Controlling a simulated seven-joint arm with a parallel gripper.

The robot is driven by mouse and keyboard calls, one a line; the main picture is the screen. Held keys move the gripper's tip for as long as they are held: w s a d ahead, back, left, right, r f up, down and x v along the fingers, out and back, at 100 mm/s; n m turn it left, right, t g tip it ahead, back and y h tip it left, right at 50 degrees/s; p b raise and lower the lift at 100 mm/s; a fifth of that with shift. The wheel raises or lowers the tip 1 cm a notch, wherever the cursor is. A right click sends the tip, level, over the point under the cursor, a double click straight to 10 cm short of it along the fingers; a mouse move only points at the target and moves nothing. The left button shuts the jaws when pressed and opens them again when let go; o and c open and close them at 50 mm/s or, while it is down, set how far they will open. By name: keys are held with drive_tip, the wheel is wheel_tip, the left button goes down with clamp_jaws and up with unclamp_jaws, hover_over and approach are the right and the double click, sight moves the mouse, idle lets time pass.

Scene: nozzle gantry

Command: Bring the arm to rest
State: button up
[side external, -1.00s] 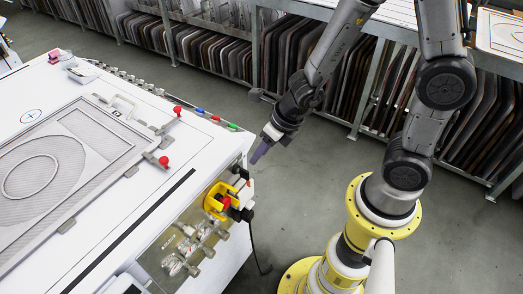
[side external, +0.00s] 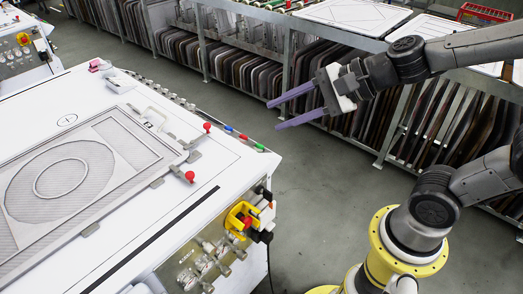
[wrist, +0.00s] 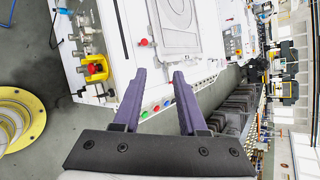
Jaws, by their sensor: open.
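My gripper (side external: 277,115) has two long purple fingers, spread apart with nothing between them. In the side external view it hangs in the air over the floor gap, between the white machine table (side external: 172,222) and the racks behind. Its fingers point left. In the wrist view the open fingers (wrist: 160,79) reach up from the dark gripper body, with the white machine's edge beyond them. Neither finger appears to touch anything.
The table carries a framed screen (side external: 60,185) with an oval, red knobs (side external: 190,176) and a yellow-red switch (side external: 241,219). Racks of upright boards (side external: 330,65) stand behind. A second machine (side external: 25,45) is far left. Grey floor (side external: 310,205) between is clear.

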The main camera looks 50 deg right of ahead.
drive_tip(key=s+d+f+n+g+h, duration=0.1)
drive_tip(key=s+d+n, duration=0.3)
drive_tip(key=n, duration=0.5)
drive_tip(key=s+d+f+n+g+h, duration=0.1)
drive_tip(key=s+d+n+g+h, duration=0.2)
drive_tip(key=s+n, duration=0.6)
drive_tip(key=shift+d+f+n+h, duration=0.4)
drive_tip(key=shift+d+n+h, duration=0.25)
drive_tip(key=shift+d, duration=0.45)
